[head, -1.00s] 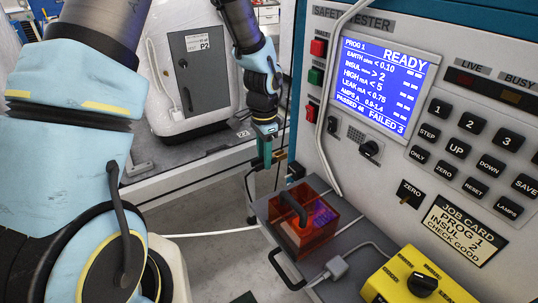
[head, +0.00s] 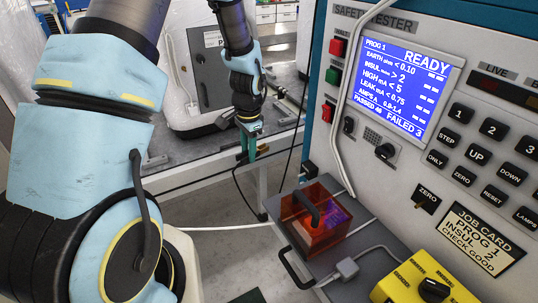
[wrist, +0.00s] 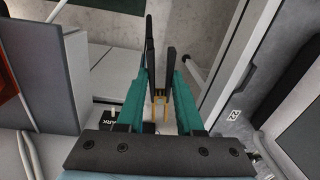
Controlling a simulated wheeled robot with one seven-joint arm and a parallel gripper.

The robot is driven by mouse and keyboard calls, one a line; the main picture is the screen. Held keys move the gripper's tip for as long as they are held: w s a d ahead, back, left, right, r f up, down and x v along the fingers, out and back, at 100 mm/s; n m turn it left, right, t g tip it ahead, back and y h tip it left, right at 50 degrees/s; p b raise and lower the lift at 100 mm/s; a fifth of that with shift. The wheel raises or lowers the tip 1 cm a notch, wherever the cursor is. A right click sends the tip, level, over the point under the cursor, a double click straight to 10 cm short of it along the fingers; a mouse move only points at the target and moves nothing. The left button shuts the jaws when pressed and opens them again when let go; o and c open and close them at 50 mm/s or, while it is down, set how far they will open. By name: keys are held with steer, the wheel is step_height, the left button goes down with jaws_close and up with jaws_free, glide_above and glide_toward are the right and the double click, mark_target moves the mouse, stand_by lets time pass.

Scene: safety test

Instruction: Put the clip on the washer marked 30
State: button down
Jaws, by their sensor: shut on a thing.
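My gripper (head: 247,155) hangs fingers-down in front of the grey bench, beyond the red box. Its teal fingers are shut on a dark clip (wrist: 171,72) with brass-coloured jaws, best seen in the wrist view. A thin black lead hangs below the gripper in the head view. A white appliance with a grey panel (head: 212,62), perhaps a washer, stands on the bench behind the gripper, partly hidden by my arm. No number 30 is readable.
The safety tester screen (head: 395,82) reads READY, on the panel at right. A red see-through box (head: 312,240) stands on a grey shelf below it, with a yellow unit (head: 405,286) nearby. The grey bench edge (head: 200,160) runs close to my gripper.

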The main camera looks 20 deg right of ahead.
steer(key=w+a+f+n+t+y, duration=0.1)
steer(key=w+a+n, duration=0.2)
steer(key=w+a, duration=0.55)
steer(key=w+a+f+n+y, duration=0.1)
steer(key=w+a+f+n, duration=0.3)
steer(key=a, duration=0.8)
steer(key=w+a+r+n+y, duration=0.2)
steer(key=a, duration=1)
steer(key=w+a+r+n+y, duration=0.1)
steer(key=w+a+y, duration=0.15)
steer(key=a, duration=0.95)
steer(key=s+a+r+n+g+y, duration=0.15)
steer(key=s+a+r, duration=0.35)
steer(key=a, duration=0.9)
steer(key=s+a+r+n+g+y, duration=0.1)
steer(key=s+a+r+n+y, duration=0.35)
steer(key=a, duration=1.05)
steer(key=s+a+r+g+h, duration=0.15)
steer(key=a+r, duration=0.55)
steer(key=a, duration=0.7)
steer(key=shift+y, duration=0.3)
steer(key=w, duration=0.2)
steer(key=w+a, duration=0.1)
steer(key=w, duration=0.2)
steer(key=shift+w+a, duration=0.25)
steer(key=shift+w, duration=0.05)
steer(key=shift+w+r, duration=0.1)
